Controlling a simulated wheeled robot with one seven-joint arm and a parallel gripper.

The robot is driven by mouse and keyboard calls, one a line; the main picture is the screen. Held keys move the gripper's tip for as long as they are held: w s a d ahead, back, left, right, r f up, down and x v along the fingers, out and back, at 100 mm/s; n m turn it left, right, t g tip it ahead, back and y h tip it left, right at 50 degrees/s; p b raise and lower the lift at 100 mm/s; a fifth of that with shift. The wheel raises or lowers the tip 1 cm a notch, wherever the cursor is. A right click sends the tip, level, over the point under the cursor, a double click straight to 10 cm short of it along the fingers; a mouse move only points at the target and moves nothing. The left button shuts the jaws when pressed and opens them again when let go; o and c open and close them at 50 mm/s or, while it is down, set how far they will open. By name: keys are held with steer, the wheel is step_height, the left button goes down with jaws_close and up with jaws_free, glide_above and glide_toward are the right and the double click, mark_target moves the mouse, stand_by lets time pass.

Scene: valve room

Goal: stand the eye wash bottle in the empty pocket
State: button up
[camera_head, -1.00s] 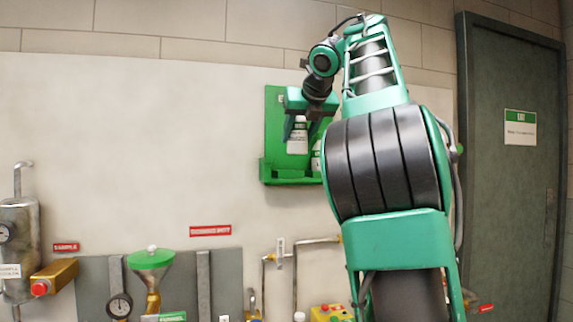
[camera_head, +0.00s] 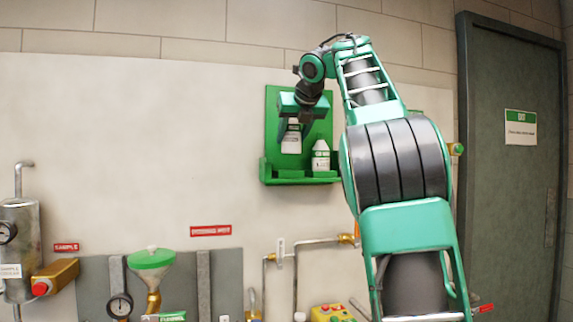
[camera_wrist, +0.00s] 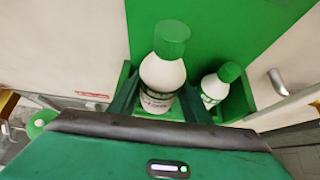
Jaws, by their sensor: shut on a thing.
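The eye wash bottle (camera_head: 291,142), white with a green cap, is held upright in my gripper (camera_head: 293,126) above the left part of the green wall holder (camera_head: 272,173). In the wrist view the bottle (camera_wrist: 162,78) stands between my two dark fingers, its green cap toward the holder's back plate. A second white bottle (camera_head: 321,157) with a green cap stands in the right pocket; it also shows in the wrist view (camera_wrist: 215,88). The left pocket lies under the held bottle and its inside is mostly hidden. Whether the held bottle's base touches the holder cannot be told.
The holder's back plate (camera_head: 272,115) rises behind the bottles. Below on the wall are pipes (camera_head: 318,240), a green funnel (camera_head: 151,259) and a gauge (camera_head: 120,305). A dark door (camera_head: 510,190) is at the right. The wall left of the holder is bare.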

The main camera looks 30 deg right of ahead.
mark_target(288, 138)
steer(key=shift+w+d, duration=0.35)
steer(key=shift+w, duration=0.6)
steer(key=shift+w+d, duration=0.3)
steer(key=shift+w, duration=0.6)
steer(key=shift+w, duration=0.1)
steer(key=shift+f, duration=0.35)
steer(key=shift+a+f, duration=0.1)
steer(key=shift+f, duration=0.1)
steer(key=shift+f, duration=1.15)
steer(key=shift+f, duration=0.1)
